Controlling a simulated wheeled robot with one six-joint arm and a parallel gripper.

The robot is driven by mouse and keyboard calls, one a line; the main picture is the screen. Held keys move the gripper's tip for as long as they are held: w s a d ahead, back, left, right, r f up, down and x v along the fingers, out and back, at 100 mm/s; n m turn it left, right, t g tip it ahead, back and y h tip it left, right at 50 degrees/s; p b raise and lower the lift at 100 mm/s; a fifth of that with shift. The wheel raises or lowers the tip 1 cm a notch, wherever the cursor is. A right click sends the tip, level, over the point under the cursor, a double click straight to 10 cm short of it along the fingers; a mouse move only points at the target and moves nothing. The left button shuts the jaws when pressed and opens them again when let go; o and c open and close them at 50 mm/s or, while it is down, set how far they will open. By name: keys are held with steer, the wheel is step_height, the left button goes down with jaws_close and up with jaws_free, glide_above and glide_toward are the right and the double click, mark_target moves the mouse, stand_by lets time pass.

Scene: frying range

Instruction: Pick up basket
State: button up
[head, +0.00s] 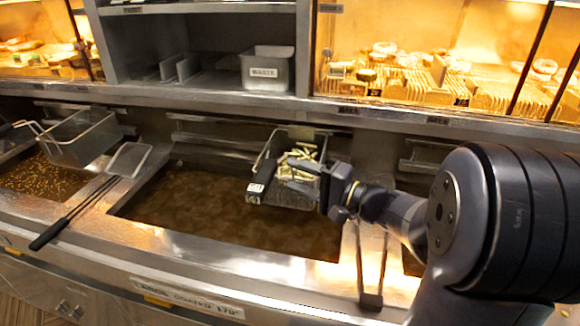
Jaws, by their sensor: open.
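A wire basket (265,157) holding pale fries (305,153) is at the back of the middle fryer vat, above the brown oil (225,205). A dark grip with a white label (257,190) shows at its front left. My gripper (293,176) reaches in from the right, in front of and over the basket. Its jaws are open, with the fingers pointing left and hiding part of the basket and fries. I cannot tell whether the fingers touch the basket.
Another wire basket (82,138) hangs at the left vat. A skimmer (128,160) with a long dark handle lies on the divider. A dark-ended handle (371,300) lies on the right divider.

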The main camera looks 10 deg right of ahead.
mark_target(276, 168)
steer(key=shift+p+x, duration=1.4)
steer(key=shift+x, duration=2.15)
steer(key=shift+w+d+f, duration=0.1)
steer(key=shift+w+d, duration=0.05)
jaws_close()
